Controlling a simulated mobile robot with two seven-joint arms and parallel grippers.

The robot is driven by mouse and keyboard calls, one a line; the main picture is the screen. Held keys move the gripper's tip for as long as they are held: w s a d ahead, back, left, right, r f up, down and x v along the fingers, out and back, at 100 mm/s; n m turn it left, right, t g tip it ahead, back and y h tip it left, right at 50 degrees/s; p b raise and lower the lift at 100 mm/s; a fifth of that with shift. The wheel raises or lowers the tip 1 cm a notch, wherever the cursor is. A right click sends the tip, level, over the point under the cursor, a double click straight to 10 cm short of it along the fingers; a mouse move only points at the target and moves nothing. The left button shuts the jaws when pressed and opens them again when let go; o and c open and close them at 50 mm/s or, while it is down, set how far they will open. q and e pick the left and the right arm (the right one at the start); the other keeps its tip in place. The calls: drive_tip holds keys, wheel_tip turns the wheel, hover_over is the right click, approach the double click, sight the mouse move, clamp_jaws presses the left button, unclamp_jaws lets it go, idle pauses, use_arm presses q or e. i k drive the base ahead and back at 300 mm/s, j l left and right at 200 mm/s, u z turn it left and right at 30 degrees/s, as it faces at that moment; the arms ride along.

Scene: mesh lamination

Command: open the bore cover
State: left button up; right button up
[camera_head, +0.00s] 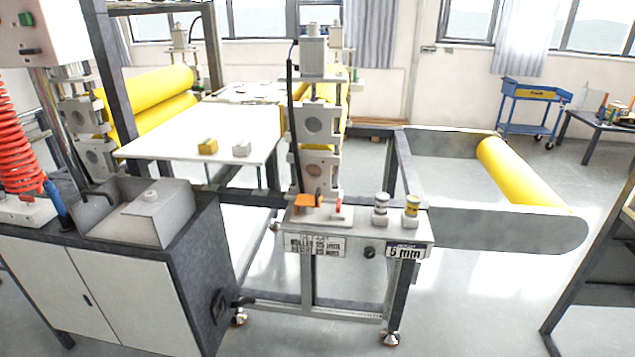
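The laminating machine's roller stand (300,140) is in the middle of the view. It carries two grey bearing blocks, an upper one (317,122) and a lower one (313,171), each with a round darker face. I cannot tell for certain which part is the bore cover, or whether it is open. An orange piece (307,201) and a small red part lie at the foot of the stand, on the light ledge. Neither of my grippers is in view.
Open floor lies front right.

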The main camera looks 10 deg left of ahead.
sight(302, 200)
drive_tip(key=i+l, duration=0.15)
drive_tip(key=i, duration=0.45)
drive_tip(key=i+l, duration=0.15)
drive_tip(key=i, duration=0.45)
drive_tip(key=u, duration=0.05)
